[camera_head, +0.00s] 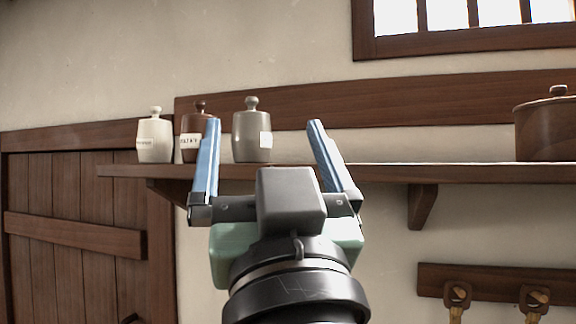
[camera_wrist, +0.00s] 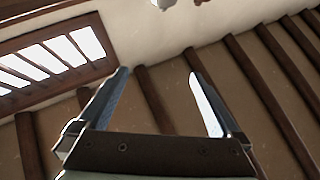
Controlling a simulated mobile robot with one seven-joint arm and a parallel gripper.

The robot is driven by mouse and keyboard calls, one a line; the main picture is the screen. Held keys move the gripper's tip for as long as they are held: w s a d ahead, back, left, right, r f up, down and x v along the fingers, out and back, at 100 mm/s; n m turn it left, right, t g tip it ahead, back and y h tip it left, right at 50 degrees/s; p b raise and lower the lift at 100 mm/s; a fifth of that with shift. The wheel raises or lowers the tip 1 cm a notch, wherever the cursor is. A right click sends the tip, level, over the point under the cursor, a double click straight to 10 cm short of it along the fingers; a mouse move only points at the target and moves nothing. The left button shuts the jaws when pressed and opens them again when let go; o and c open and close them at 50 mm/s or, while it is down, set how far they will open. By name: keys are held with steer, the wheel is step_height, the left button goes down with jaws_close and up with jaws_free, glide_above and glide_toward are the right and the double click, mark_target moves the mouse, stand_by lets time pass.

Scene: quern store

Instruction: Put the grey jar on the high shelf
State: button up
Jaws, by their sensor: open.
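The grey jar (camera_head: 252,136) stands upright on the high shelf (camera_head: 440,173), in the head view. It has a knobbed lid and a pale label on its right side. My gripper (camera_head: 264,124) is open, with its two blue fingers spread wide and pointing up. In the head view the jar shows between the fingers, nearer the left one, and nothing visible links the jar to them. How far the jar stands behind the fingers I cannot tell.
A cream jar (camera_head: 155,138) and a brown jar (camera_head: 190,148) stand left of the grey jar; my left finger partly covers the brown one. A brown lidded pot (camera_head: 547,128) stands at the shelf's right. The shelf between is clear. A rail with hooks (camera_head: 500,283) hangs below.

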steer(key=s+d+f+m+t+h, duration=0.1)
steer(key=s+f+m+h, duration=0.1)
steer(key=s+h, duration=0.2)
steer(key=shift+s+d+f+t+h, duration=0.2)
steer(key=shift+s+d+t+h, duration=0.15)
steer(key=shift+s, duration=0.75)
